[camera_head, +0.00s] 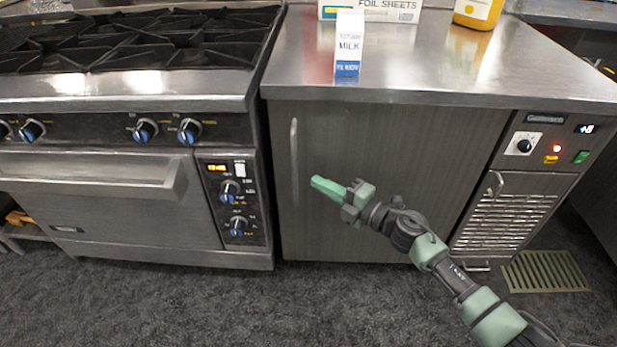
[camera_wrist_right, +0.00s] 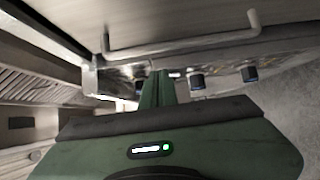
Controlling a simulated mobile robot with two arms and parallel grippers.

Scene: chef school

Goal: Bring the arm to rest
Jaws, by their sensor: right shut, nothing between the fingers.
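My right arm (camera_head: 455,275) reaches in from the lower right in the head view, in front of the steel counter's cabinet. Its gripper (camera_head: 316,183) is shut and empty, with green fingertips pointing left toward the vertical door handle (camera_head: 294,160). The fingertips appear apart from the handle. In the right wrist view the closed green fingers (camera_wrist_right: 157,90) point away from the camera, with a bar handle (camera_wrist_right: 185,42) above them. My left gripper is in neither view.
A milk carton (camera_head: 348,45), a foil sheets box (camera_head: 385,10) and a yellow container (camera_head: 478,12) stand on the counter (camera_head: 420,65). A stove with oven (camera_head: 95,190) stands at left. The dark floor (camera_head: 200,305) in front is clear. A grate (camera_head: 545,272) lies at right.

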